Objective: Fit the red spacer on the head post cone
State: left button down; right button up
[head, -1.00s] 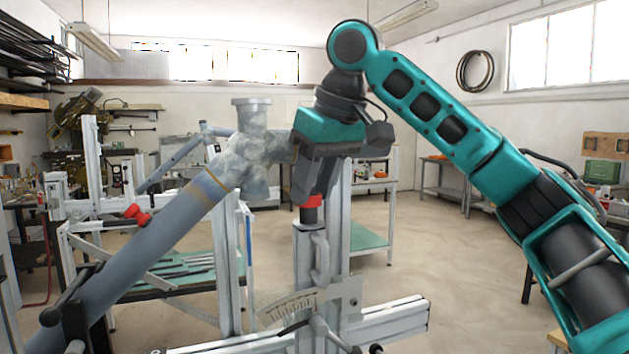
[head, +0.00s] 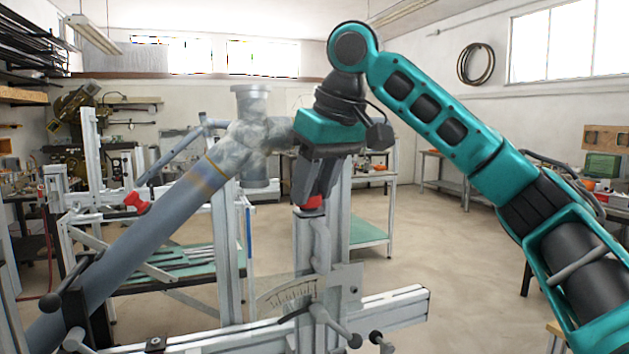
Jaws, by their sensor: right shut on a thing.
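The red spacer (head: 311,204) shows as a small red band low between the fingers of my right gripper (head: 314,193). The gripper points down and is shut on it; the fingers hide much of the spacer. The spacer is right at the top of the pale metal head post (head: 308,240). The cone itself is hidden, so I cannot tell how far the spacer sits around it. My left gripper is not in view.
A grey frame tube (head: 150,235) slopes up to a mottled lug joint (head: 252,138) close left of my right gripper. A red knob-like part (head: 137,201) is further left. A graduated plate (head: 290,294) and rail (head: 390,310) lie below. Floor at right is open.

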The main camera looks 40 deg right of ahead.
jog(key=shift+f, duration=0.45)
jog(key=o, duration=1.1)
jog(key=a+p+v, duration=0.1)
jog(key=p+v, duration=0.1)
jog(key=v, duration=1.1)
jog(key=shift+d+p, duration=0.3)
jog(key=shift+d, duration=0.15)
jog(key=shift+w, duration=0.1)
